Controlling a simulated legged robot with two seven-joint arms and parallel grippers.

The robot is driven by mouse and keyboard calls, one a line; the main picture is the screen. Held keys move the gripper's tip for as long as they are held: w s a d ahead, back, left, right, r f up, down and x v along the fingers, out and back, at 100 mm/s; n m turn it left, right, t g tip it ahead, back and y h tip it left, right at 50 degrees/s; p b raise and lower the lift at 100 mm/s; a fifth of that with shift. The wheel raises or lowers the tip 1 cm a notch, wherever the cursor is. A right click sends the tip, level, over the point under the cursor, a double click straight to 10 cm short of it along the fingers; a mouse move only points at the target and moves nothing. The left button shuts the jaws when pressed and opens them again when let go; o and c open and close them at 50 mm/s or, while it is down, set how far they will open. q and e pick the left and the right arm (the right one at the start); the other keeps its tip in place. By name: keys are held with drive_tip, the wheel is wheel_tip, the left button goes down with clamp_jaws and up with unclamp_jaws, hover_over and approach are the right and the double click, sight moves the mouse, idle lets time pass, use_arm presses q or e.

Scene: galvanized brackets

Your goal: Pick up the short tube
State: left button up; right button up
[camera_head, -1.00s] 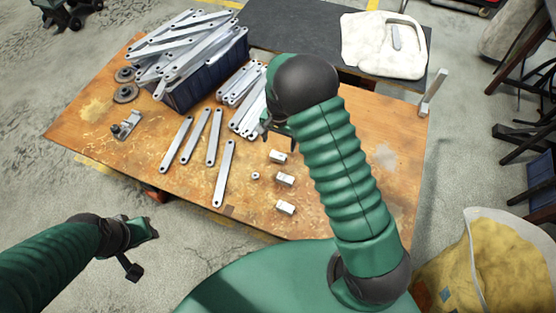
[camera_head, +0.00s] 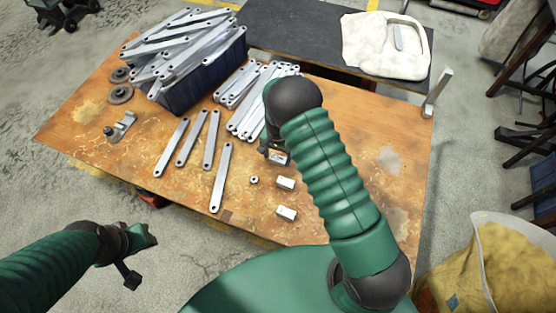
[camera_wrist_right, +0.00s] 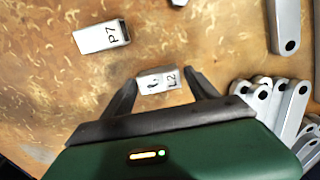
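Several small silver blocks lie on the wooden table; I cannot tell for certain which is the short tube. One block, marked L2 (camera_wrist_right: 158,79), lies between the fingertips of my right gripper (camera_wrist_right: 160,84) in the right wrist view. The fingers are open, with small gaps beside the block. In the head view this block (camera_head: 279,158) shows just below the right gripper (camera_head: 272,148), which my arm partly hides. A second block, marked P7 (camera_wrist_right: 102,37), lies apart; it is also in the head view (camera_head: 285,184). My left gripper (camera_head: 142,256) hangs open and empty off the table's front edge.
A third block (camera_head: 286,213) and a small ring (camera_head: 254,180) lie nearby. Several flat silver bars (camera_head: 221,178) lie to the left, with more stacked (camera_head: 243,105) behind. A dark blue crate (camera_head: 195,92) holds further bars. The table (camera_head: 340,240) is bare at front right.

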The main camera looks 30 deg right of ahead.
drive_tip(key=shift+a, duration=0.1)
drive_tip(key=c, duration=0.5)
drive_tip(key=shift+d+f, duration=0.1)
drive_tip(key=shift+d, duration=0.2)
drive_tip(key=c, duration=0.6)
drive_tip(key=shift+c, duration=0.2)
drive_tip(key=shift+a, duration=0.15)
